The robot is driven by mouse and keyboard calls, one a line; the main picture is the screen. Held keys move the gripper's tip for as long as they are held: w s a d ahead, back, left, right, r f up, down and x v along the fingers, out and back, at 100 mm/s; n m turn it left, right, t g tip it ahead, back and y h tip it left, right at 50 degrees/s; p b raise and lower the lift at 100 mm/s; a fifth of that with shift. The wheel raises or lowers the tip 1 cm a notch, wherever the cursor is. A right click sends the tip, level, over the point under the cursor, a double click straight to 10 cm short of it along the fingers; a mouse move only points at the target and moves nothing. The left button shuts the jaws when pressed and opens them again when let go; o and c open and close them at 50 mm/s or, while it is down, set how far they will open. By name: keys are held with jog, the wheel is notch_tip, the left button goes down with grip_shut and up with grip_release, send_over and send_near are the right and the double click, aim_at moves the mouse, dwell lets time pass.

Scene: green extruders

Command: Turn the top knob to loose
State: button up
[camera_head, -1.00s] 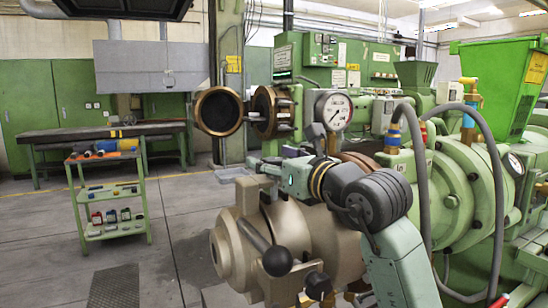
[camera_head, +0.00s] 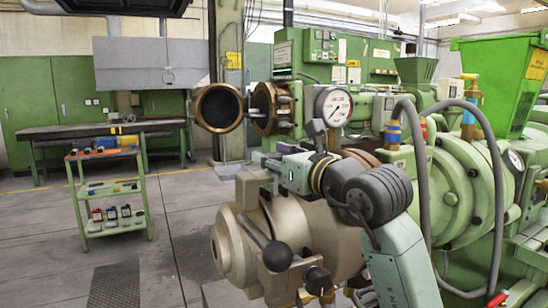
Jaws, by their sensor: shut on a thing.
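The beige cylindrical extruder head (camera_head: 325,235) fills the lower middle of the head view. A second dark knob (camera_head: 318,280) sits lower right. The knob's loose or tight marking cannot be seen.
A pressure gauge (camera_head: 334,106) and grey hoses (camera_head: 496,195) are close to my arm. An open bronze-rimmed port (camera_head: 218,108) is behind. A green trolley (camera_head: 147,205) stands at the left on open floor.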

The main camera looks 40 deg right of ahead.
aim_at(274, 155)
jog(key=n+y, duration=0.2)
jog(key=y, duration=0.1)
jog(key=shift+d+y, duration=0.1)
jog(key=shift+y, duration=0.2)
jog(key=shift+n+g+y+p, duration=0.3)
jog(key=shift+n+g+y, duration=0.1)
jog(key=shift+n+y, duration=1.1)
jog(key=o, duration=1.2)
jog(key=shift+r, duration=0.1)
notch_tip(274, 155, up, 10)
jog(key=shift+f, duration=0.1)
